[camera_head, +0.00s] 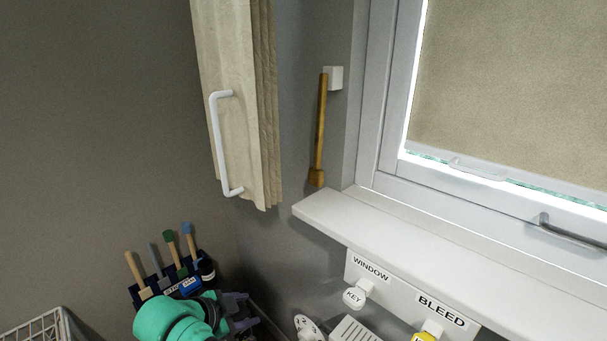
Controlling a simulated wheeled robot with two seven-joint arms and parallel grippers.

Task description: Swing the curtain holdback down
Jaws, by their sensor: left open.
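The curtain holdback appears to be the golden-brown bar (320,130) on a white wall block (334,77). It hangs nearly straight down from the block, with a thicker knob at its lower end, just left of the window sill. The beige gathered curtain (260,110) hangs to its left, apart from the bar. My left gripper (246,310), dark on a teal arm, is open and empty at the bottom of the view. It is well below and left of the bar. My right gripper is not in view.
A white handle (220,145) is in front of the curtain. The white sill (430,255) juts out above a panel with a WINDOW key knob (354,298) and a BLEED knob (425,337). A rack of several handled tools (180,285) stands behind my left arm. A wire basket (40,328) is lower left.

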